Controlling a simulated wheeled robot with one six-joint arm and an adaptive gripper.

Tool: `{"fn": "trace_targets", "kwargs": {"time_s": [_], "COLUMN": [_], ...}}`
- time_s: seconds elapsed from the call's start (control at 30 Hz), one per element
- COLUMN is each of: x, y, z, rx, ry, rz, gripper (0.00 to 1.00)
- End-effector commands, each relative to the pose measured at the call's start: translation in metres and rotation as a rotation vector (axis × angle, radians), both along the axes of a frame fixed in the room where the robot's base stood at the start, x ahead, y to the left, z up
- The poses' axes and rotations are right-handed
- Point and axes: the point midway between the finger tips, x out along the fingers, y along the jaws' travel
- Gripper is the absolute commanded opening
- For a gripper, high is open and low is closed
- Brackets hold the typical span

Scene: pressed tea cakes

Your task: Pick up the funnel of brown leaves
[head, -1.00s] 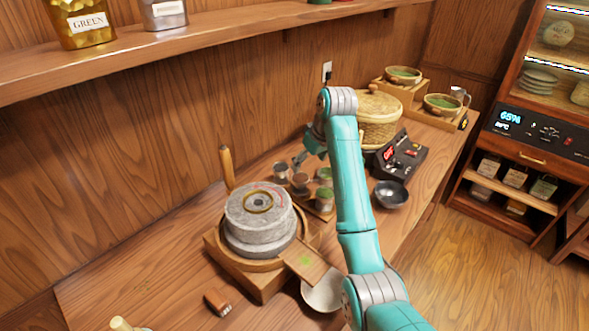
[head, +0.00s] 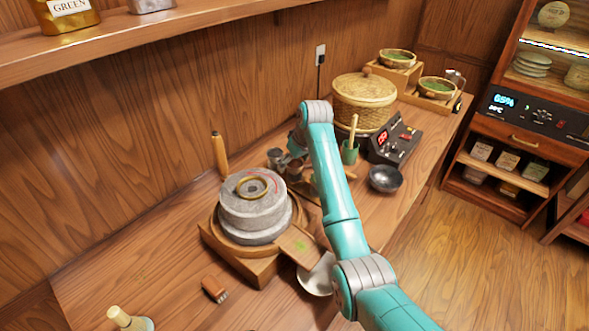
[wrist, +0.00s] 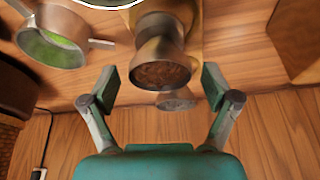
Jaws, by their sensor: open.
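In the wrist view the funnel of brown leaves (wrist: 160,48) is a metal cup with a flared rim and dark brown leaves inside. It lies between the two fingers of my gripper (wrist: 160,86), which are spread wide, with a gap on both sides of it. I see no contact. In the head view my arm hides most of the gripper, and small metal cups (head: 295,170) show beside it; I cannot tell which one holds the brown leaves.
A metal strainer (wrist: 50,38) with green powder is at the upper left of the wrist view. In the head view the stone mill (head: 240,219) stands in front, a lidded basket (head: 361,101), a control box (head: 397,146) and a dark bowl (head: 385,179) to the right.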

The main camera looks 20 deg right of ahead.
Motion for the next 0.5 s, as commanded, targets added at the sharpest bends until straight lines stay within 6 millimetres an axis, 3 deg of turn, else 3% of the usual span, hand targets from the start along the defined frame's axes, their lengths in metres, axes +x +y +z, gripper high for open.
{"fn": "trace_targets", "kwargs": {"time_s": [0.27,0.37,0.5], "x": [0.0014,0.0014,0.0014], "y": [0.0007,0.0007,0.0007], "z": [-0.0040,-0.0039,-0.0039], "rx": [0.000,0.000,0.000], "ry": [0.000,0.000,0.000], "rz": [0.000,0.000,0.000], "gripper": [0.88,0.68,0.33]}}
